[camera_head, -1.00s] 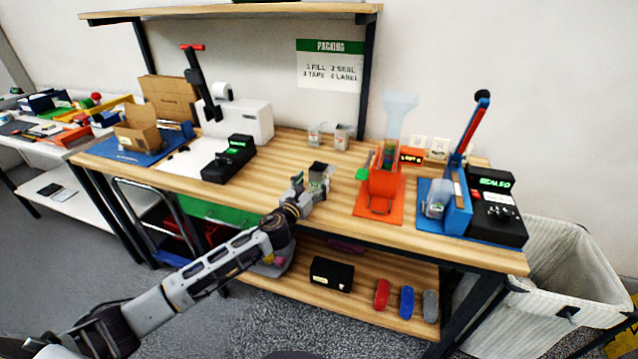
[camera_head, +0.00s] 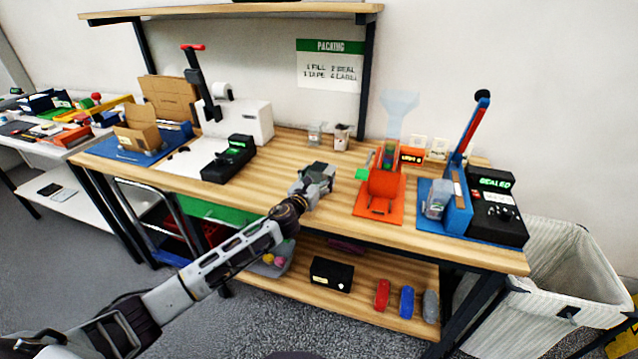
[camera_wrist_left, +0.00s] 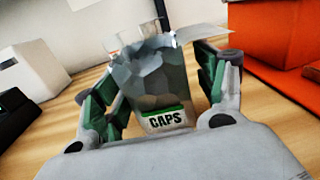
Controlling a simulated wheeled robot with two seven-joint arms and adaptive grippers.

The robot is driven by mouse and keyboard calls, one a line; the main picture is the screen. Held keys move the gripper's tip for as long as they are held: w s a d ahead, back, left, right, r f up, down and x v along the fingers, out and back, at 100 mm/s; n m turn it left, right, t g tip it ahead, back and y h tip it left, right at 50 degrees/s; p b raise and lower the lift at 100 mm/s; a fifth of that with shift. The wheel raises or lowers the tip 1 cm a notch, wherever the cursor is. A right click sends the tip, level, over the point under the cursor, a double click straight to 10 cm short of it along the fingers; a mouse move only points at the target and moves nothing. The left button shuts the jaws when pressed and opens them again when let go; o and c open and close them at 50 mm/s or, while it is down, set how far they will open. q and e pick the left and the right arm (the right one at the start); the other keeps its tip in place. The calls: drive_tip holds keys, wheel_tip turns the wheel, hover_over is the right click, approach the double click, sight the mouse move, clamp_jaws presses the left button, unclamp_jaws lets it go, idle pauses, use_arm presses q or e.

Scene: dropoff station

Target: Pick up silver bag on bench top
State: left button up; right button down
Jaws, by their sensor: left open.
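The silver bag (camera_wrist_left: 155,78) stands upright on the bench top, its top crumpled, with a green and white CAPS label low on its front. In the left wrist view it sits between the two green-padded fingers of my left gripper (camera_wrist_left: 160,85). The fingers are open, one on each side of the bag; I cannot tell whether they touch it. In the head view my left gripper (camera_head: 319,172) is over the middle of the bench and hides most of the bag. My right gripper is not in view.
The wooden bench (camera_head: 290,205) has an orange filling stand (camera_head: 380,195) to the gripper's right and a blue sealer (camera_head: 458,210) beyond it. A black device (camera_head: 228,160) stands to the left. Two small containers (camera_head: 341,137) stand at the back. Bare wood surrounds the gripper.

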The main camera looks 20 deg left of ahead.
use_arm(q)
drive_tip(key=c, duration=1)
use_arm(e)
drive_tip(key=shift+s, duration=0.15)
